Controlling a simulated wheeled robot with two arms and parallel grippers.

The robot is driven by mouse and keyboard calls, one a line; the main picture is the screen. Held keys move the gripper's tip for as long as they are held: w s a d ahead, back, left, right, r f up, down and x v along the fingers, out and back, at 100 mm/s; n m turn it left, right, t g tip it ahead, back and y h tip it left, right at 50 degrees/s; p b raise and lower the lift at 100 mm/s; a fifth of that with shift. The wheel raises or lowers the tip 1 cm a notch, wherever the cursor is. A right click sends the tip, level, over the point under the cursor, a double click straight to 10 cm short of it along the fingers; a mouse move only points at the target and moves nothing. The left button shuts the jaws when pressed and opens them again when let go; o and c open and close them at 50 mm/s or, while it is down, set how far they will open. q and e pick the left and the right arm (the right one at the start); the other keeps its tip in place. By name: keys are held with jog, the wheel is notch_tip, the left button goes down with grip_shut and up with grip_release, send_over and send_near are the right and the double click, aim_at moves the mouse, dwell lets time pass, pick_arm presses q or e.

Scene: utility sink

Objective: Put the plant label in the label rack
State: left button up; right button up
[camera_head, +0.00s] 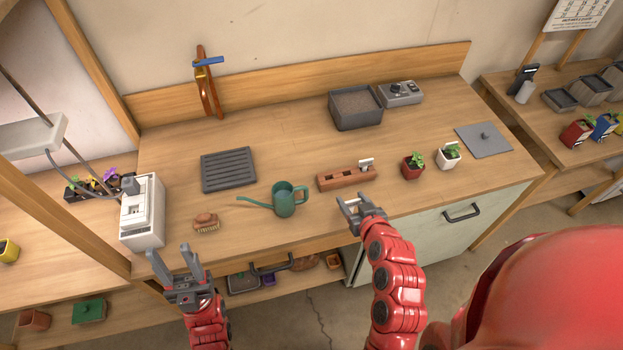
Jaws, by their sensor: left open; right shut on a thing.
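The label rack (333,184) is a reddish-brown wooden block with slots, lying on the bench near its front edge. A white label (366,162) stands upright at its right end. My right gripper (352,202) is just in front of the rack, over the bench's front edge. It is shut on a small pale thing that looks like the plant label, mostly hidden between the fingers. My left gripper (177,262) is open and empty, in front of the bench at the left, below the brush.
A green watering can (285,200) stands left of the rack; a brush (206,222) and white device (142,212) are further left. Red (412,168) and white (448,158) plant pots stand to its right. A grey tray (355,112) sits behind. The bench between slatted tray (228,169) and grey tray is clear.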

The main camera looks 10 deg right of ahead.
jog(key=w+b, duration=0.2)
jog(key=w, duration=0.2)
jog(key=w+b, duration=0.3)
jog(key=w, duration=0.2)
jog(key=w+a+f+b, duration=0.1)
jog(key=w+b, duration=0.2)
jog(key=w, duration=0.1)
jog(key=shift+w+a, duration=0.1)
jog(key=shift+w, duration=0.25)
jog(key=f, duration=0.1)
jog(key=w+f+p, duration=0.1)
jog(key=f+p, duration=0.1)
jog(key=shift+w+a+f, duration=0.15)
jog(key=shift+w+f, duration=0.15)
jog(key=shift+w, duration=0.05)
jog(key=shift+f, duration=0.35)
jog(key=o, duration=0.8)
jog(key=shift+f, duration=0.1)
jog(key=o, duration=0.5)
